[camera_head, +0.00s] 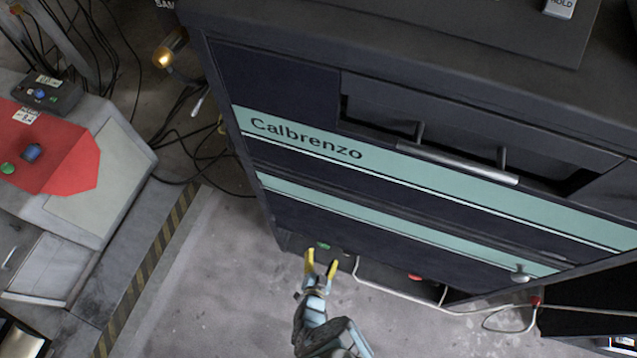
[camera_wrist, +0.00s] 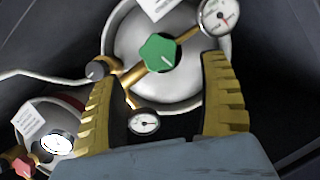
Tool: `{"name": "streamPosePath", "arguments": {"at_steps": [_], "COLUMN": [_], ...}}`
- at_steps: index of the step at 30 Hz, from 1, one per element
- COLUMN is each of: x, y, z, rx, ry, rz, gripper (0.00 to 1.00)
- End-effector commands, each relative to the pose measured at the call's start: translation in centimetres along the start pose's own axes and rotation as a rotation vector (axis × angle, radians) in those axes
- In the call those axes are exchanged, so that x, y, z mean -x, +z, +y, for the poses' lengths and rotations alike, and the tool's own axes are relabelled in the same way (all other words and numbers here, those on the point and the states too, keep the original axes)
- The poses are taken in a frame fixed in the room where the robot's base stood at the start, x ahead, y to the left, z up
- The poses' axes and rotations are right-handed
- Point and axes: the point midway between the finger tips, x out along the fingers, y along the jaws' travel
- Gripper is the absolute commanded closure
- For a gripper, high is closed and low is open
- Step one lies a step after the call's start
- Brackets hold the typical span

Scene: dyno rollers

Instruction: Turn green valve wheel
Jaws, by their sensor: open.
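The green valve wheel (camera_wrist: 159,53) sits on top of a silver cylinder (camera_wrist: 125,50) in the wrist view, on a brass fitting. In the head view it is a small green spot (camera_head: 323,245) low at the cabinet's front. My gripper (camera_head: 321,262) has yellow fingers, spread apart and empty. In the wrist view my gripper (camera_wrist: 165,98) points toward the wheel, which lies beyond the fingertips and between their lines. The wheel appears apart from both fingers. The exact distance to it is hard to tell.
A pressure gauge (camera_wrist: 220,15) and a smaller gauge (camera_wrist: 144,123) flank the wheel. A second cylinder with a red knob (camera_wrist: 24,165) stands lower left. The dark Calbrenzo cabinet (camera_head: 400,215) overhangs the wheel. Open floor (camera_head: 215,290) lies left of my arm.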

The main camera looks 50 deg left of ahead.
Motion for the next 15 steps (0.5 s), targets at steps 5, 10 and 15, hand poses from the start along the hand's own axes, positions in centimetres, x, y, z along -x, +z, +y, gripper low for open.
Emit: {"name": "streamPosePath", "arguments": {"at_steps": [5, 10, 15], "x": [1.7, 3.2, 4.0], "y": [0.0, 0.1, 0.1], "z": [0.0, 0.0, 0.2], "rx": [0.000, 0.000, -0.002], "ry": [-0.001, 0.001, 0.005], "rz": [-0.002, -0.003, -0.003], "gripper": [0.23, 0.23, 0.23]}}
